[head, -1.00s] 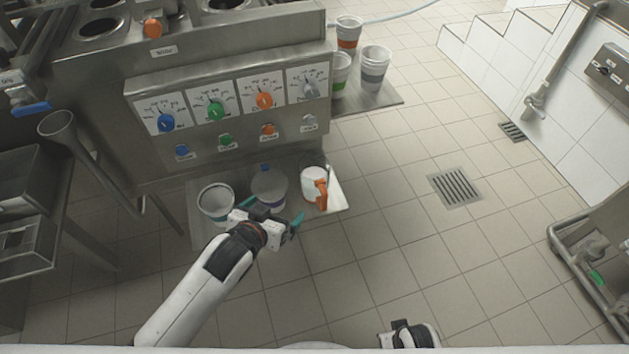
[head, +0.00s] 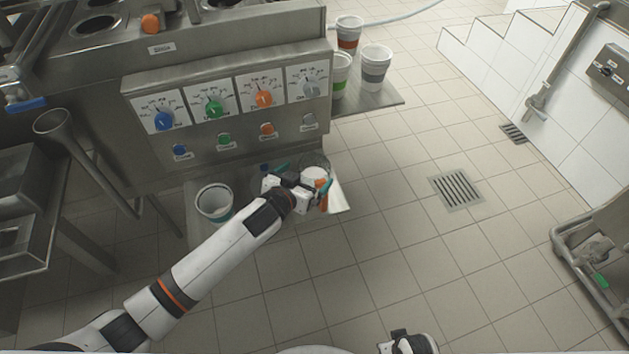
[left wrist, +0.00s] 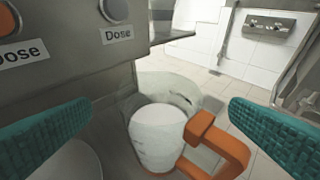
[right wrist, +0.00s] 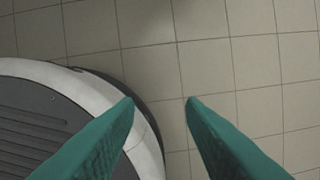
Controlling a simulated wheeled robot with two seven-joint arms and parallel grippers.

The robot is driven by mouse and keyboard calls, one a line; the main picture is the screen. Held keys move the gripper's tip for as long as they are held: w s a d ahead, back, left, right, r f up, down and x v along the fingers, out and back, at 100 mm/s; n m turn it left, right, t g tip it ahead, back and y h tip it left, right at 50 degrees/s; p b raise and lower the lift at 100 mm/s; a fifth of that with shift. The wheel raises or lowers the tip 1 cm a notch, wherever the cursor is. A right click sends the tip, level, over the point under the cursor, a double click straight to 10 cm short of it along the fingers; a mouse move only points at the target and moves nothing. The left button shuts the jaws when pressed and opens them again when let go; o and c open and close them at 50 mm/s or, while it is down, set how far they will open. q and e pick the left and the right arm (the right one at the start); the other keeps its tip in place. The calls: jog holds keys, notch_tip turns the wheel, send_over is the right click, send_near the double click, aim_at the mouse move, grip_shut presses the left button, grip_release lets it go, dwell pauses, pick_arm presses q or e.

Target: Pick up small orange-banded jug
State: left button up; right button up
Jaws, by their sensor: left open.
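The small jug (left wrist: 157,140) is white with an orange handle (left wrist: 222,145) and an orange band low on its side. In the left wrist view it stands upright between my left fingers, apart from both, its handle towards the right finger. In the head view the jug (head: 314,174) is at the right end of the low metal shelf, partly hidden by my gripper. My left gripper (head: 303,181) is open and empty, its teal fingers close to the jug. My right gripper (right wrist: 160,102) is open and empty above the floor.
A white cup (head: 214,202) stands on the left of the low shelf (head: 337,199). The dispenser panel (head: 222,108) with coloured knobs rises behind. Several cups, including a grey-banded one (head: 375,66), stand on a shelf beyond.

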aim_at(311, 170)
pick_arm(q)
jog(key=x, duration=0.3)
jog(key=shift+w+f+b, duration=0.25)
jog(key=shift+w+b, duration=0.05)
jog(key=shift+b, duration=0.1)
jog(key=shift+w+d, duration=0.15)
pick_arm(e)
jog(key=w+r, duration=0.2)
jog(key=r, duration=0.1)
jog(key=shift+a, duration=0.15)
pick_arm(q)
jog(key=shift+c, duration=0.6)
jog(key=c, duration=1.5)
jog(key=shift+r, duration=0.1)
jog(key=shift+c, duration=0.3)
